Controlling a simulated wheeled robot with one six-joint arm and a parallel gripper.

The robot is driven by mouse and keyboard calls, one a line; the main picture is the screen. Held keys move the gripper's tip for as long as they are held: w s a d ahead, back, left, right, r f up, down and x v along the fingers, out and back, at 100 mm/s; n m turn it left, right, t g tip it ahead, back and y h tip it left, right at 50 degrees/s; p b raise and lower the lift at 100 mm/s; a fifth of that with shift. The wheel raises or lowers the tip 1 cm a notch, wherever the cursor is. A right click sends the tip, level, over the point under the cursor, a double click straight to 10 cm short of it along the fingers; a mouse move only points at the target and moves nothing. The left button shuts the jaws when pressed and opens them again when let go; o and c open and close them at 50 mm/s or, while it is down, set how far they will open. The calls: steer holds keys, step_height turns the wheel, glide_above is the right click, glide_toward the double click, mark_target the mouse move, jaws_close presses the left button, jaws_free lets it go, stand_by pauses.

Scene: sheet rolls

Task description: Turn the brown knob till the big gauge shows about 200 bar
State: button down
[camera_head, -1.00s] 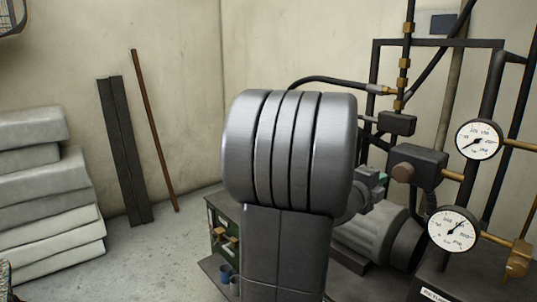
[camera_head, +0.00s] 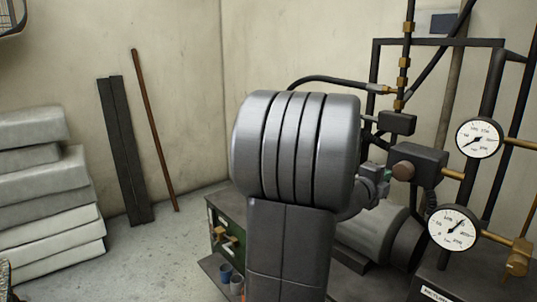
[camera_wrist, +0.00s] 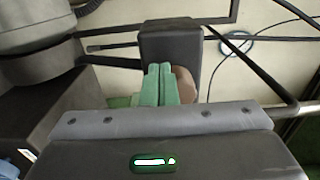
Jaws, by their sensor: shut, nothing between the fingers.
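The brown knob (camera_head: 403,171) sits on the left front of a dark valve block (camera_head: 424,160). In the wrist view the knob (camera_wrist: 185,84) shows partly behind my green fingertips, against the block (camera_wrist: 172,42). My gripper (camera_wrist: 160,70) is shut and empty, its tips in front of the knob's left part. In the head view my gripper (camera_head: 388,174) is just left of the knob; I cannot tell whether they touch. The lower gauge (camera_head: 453,228) looks slightly larger, its needle pointing to the upper right. The upper gauge's (camera_head: 479,138) needle points to the lower left. Their numbers are too small to read surely.
Dark pipes and a frame (camera_head: 440,42) surround the valve block. A grey motor (camera_head: 370,238) lies below it. A green cabinet (camera_head: 228,208) with small cups stands behind my arm. Stacked grey slabs (camera_head: 45,185) are at the left.

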steer(key=shift+r, duration=0.35)
stand_by(0.3)
steer(key=shift+r+p, duration=0.65)
steer(key=shift+r, duration=0.25)
steer(key=shift+w+a, duration=0.2)
steer(key=shift+w, duration=0.05)
steer(key=v, duration=0.6)
steer(key=shift+a, duration=0.1)
